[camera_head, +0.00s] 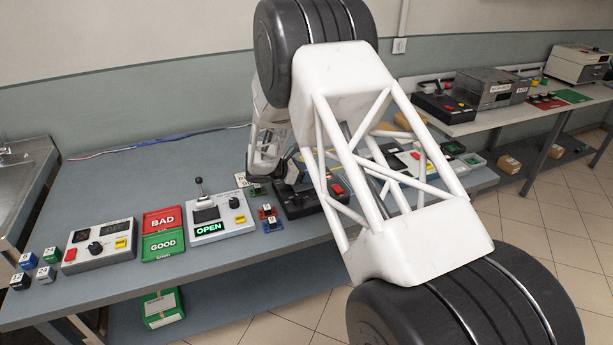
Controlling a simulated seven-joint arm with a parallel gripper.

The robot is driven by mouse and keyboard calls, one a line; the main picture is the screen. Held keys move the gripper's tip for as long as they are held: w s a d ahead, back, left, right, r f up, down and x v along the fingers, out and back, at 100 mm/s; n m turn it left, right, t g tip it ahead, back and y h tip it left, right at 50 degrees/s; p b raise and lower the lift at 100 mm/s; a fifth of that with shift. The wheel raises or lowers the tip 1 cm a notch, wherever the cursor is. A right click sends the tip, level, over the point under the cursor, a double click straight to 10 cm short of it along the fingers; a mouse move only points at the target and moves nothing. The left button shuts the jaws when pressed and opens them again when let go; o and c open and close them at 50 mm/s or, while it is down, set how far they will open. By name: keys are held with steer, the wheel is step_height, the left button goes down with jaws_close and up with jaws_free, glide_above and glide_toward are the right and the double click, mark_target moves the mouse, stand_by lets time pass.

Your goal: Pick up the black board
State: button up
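I cannot clearly make out a black board; my arm covers much of the table's middle and right. My gripper (284,184) is low over the table by the black box and the green piece. Its fingers are dark and small here, so I cannot tell whether they are open or hold anything.
Left of my gripper are a control box lit "OPEN" (221,216), a red BAD tray (163,220), a green GOOD tray (163,245), another control box (99,245) and several small numbered cubes (45,274). A second table (500,118) with equipment stands at right.

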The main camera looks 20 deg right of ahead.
steer(key=shift+r, duration=0.15)
steer(key=shift+r, duration=0.55)
step_height(320, 180, up, 2)
steer(key=shift+r, duration=0.15)
steer(key=s+a+r, duration=0.1)
steer(key=s+a, duration=0.2)
steer(key=s, duration=1.2)
steer(key=shift+s+a+r, duration=0.15)
steer(key=shift+s, duration=0.2)
